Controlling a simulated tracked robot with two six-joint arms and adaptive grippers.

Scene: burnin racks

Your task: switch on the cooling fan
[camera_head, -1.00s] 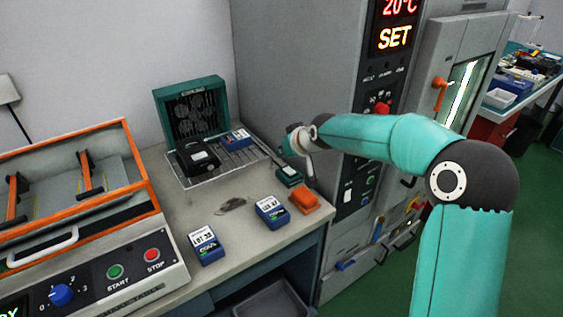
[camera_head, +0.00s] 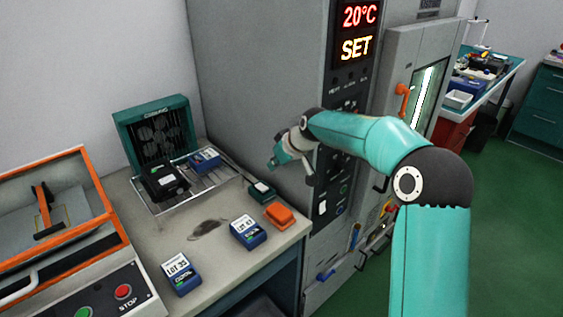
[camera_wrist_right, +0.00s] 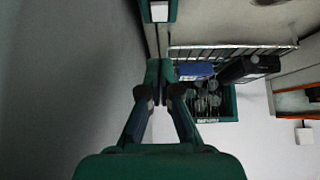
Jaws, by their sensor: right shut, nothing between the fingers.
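The cooling fan (camera_head: 155,138) is a teal box with a dark grille, standing at the back of the bench. It also shows upside down in the right wrist view (camera_wrist_right: 213,104). A small dark green box with a pale top (camera_head: 261,190), perhaps its switch, sits right of the wire rack. It seems to show at the top edge of the wrist view (camera_wrist_right: 159,11). My right gripper (camera_head: 273,164) is shut and empty, above and slightly right of that small box, apart from it. I cannot tell whether the fan turns. My left gripper is out of view.
A wire rack (camera_head: 221,178) before the fan bears a black block (camera_head: 163,181) and a blue block (camera_head: 204,160). An orange block (camera_head: 279,215) and two blue labelled blocks (camera_head: 248,232) (camera_head: 181,274) lie on the bench. The tall grey cabinet (camera_head: 250,80) stands close behind my gripper.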

